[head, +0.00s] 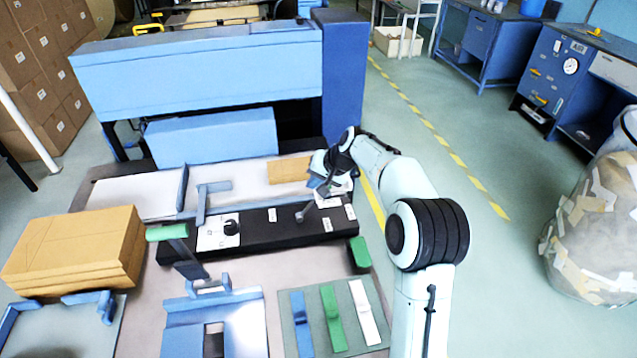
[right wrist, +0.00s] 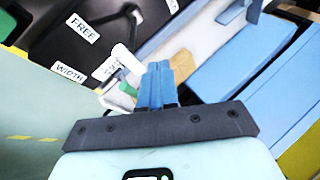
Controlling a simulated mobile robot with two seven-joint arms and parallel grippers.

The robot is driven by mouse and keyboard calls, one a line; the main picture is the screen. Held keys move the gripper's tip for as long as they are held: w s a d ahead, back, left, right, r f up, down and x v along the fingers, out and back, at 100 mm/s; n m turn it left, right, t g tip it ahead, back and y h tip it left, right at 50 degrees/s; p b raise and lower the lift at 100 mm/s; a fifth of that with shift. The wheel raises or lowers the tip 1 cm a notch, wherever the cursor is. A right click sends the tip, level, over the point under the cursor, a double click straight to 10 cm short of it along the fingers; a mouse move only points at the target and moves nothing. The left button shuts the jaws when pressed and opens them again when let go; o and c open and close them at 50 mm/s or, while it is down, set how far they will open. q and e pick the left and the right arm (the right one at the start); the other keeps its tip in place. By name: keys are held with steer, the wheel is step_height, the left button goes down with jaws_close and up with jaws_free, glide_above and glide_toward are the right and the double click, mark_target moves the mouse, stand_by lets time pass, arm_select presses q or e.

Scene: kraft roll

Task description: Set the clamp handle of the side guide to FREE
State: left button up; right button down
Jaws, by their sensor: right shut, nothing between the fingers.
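A grey lever (head: 303,213), which looks like the clamp handle, stands on the black bar (head: 258,240) among small white labels. In the right wrist view a pale lever (right wrist: 127,58) rises just left of my fingers, over a partly hidden label. The FREE label (right wrist: 84,28) and the WIDTH label (right wrist: 68,72) are readable there. My right gripper (head: 318,190) is at the bar's right end, close to the lever; its blue fingers (right wrist: 158,85) are shut and empty. Whether they touch the lever I cannot tell. The blue side guide (head: 202,203) stands behind the bar. My left gripper is not in view.
A black knob (head: 232,227) on a white plate and a green-topped lever (head: 167,232) are to the left. A cardboard stack (head: 75,250) lies at far left. Blue, green and white strips (head: 333,318) lie in front. The blue machine housing (head: 200,75) stands behind.

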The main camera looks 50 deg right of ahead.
steer(key=d+v, duration=0.1)
steer(key=v, duration=0.8)
steer(key=shift+s+b, duration=0.45)
steer(key=shift+s, duration=0.2)
steer(key=shift+a, duration=0.1)
